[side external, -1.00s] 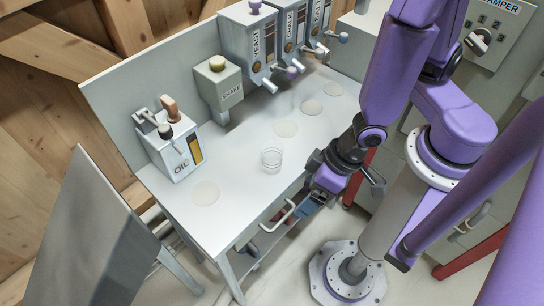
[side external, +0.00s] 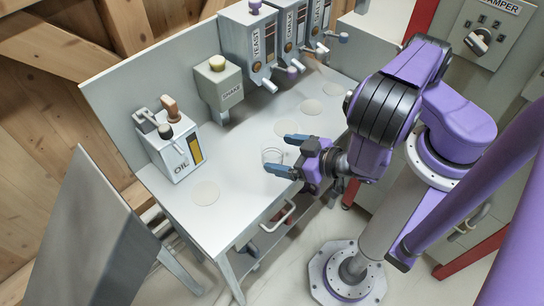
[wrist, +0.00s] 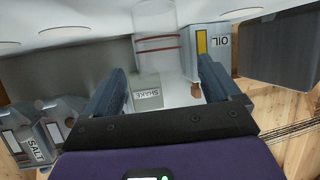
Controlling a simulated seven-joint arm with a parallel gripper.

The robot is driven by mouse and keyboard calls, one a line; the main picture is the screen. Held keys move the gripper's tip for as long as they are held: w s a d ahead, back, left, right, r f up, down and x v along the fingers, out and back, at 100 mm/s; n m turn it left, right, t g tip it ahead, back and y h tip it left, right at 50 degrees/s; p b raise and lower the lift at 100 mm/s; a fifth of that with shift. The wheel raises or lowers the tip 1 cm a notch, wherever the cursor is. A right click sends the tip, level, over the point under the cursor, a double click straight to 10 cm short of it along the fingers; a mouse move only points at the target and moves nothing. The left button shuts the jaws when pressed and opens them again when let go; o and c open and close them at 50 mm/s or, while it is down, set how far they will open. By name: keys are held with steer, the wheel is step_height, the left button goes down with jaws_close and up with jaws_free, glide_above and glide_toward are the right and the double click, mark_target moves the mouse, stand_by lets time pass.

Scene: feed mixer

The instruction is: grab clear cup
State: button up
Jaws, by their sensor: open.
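The clear cup (side external: 269,155) stands on the white table, right of the oil dispenser and partly hidden by my gripper. In the wrist view, the see-through cup (wrist: 157,22) with reddish bands shows ahead, between the lines of my fingers. My gripper (side external: 279,153) is open, its two blue fingers reaching over the table at the cup. In the side view the fingertips lie either side of the cup; contact cannot be told. In the wrist view the gripper (wrist: 160,66) has nothing clasped.
The oil dispenser (side external: 170,150) stands at the table's left, with the shake box (side external: 219,88) behind. The yeast dispenser (side external: 249,50) and others line the back right. Flat pale discs (side external: 206,193) mark the table. A handle (side external: 278,217) juts from the front edge.

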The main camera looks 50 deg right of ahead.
mark_target(267, 151)
steer(key=shift+x, duration=2.7)
steer(key=c, duration=1)
steer(key=shift+c, duration=0.2)
steer(key=shift+r, duration=0.1)
steer(key=shift+r, duration=4.9)
